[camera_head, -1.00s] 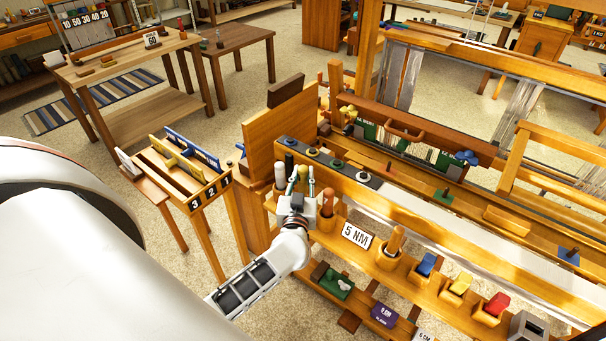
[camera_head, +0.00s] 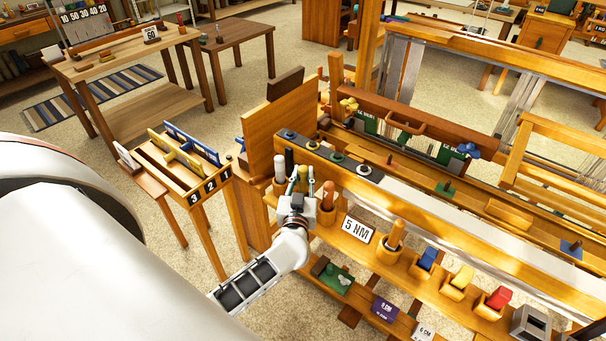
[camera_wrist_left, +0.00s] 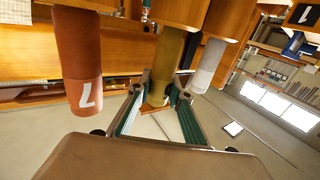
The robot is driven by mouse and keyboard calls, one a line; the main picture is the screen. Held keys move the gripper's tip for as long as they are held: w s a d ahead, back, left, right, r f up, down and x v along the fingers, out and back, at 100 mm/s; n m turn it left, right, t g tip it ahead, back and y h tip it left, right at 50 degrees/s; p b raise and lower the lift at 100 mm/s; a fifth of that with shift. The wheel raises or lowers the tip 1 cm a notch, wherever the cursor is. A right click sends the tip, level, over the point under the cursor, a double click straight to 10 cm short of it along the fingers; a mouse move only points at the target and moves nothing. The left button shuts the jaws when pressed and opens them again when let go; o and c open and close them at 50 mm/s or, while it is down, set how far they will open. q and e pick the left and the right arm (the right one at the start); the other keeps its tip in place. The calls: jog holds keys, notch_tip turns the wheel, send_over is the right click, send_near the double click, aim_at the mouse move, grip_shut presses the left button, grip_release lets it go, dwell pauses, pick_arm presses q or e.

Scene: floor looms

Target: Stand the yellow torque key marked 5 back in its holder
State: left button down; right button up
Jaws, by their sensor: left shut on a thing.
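The yellow torque key (camera_wrist_left: 168,60) shows in the left wrist view as an olive-yellow handle between my finger pads. My left gripper (camera_wrist_left: 158,108) is shut on it. In the head view my left gripper (camera_head: 302,182) is at the left end of the row of wooden cups and largely hides the key. The key's lower end meets a wooden cup (camera_wrist_left: 185,10) in the wrist view; I cannot tell whether it is seated. Its number is not visible. A red-brown key marked 7 (camera_wrist_left: 80,65) and a white-handled key (camera_wrist_left: 210,65) stand on either side, close to my fingers. My right gripper is not in view.
A "5 NM" sign (camera_head: 358,229) stands right of my gripper, beside another brown-handled key (camera_head: 395,234) in a cup. Blue (camera_head: 427,259), yellow (camera_head: 462,277) and red (camera_head: 497,298) blocks sit farther right. The loom beam (camera_head: 430,213) runs behind.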

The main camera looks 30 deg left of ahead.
pick_arm(q)
jog(key=shift+f, duration=0.25)
dwell(0.4)
jog(key=c, duration=1.8)
grip_release()
jog(key=shift+o, duration=0.2)
jog(key=v, duration=1.2)
